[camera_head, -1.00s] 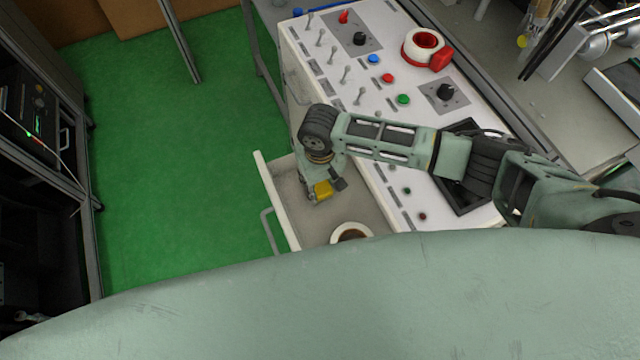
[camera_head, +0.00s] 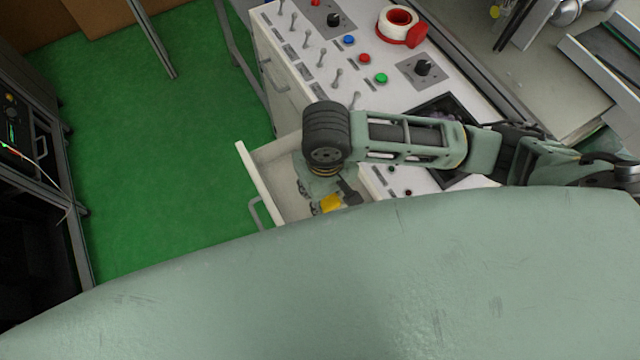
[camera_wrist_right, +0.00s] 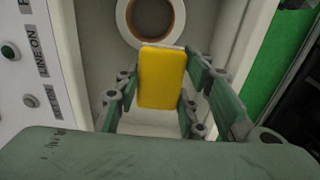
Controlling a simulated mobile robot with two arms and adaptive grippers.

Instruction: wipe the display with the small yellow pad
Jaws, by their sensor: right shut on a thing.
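The yellow pad (camera_head: 330,203) is held between the fingers of my right gripper (camera_head: 329,198), over the open drawer. In the right wrist view the pad (camera_wrist_right: 162,78) stands between both green fingers, with the drawer behind it. The display (camera_head: 440,108) is a dark panel sunk in the white console's top. It shows faint purplish marks, and my right arm covers much of it. The gripper is left of and below the display in the head view. My left gripper is not in view.
The open drawer (camera_head: 256,172) juts from the white console (camera_head: 300,88), which carries switches, knobs and buttons. A white ring (camera_wrist_right: 124,25) lies in the drawer. A red-and-white tape roll (camera_head: 401,25) sits on the console. Green floor (camera_head: 170,150) at left is clear.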

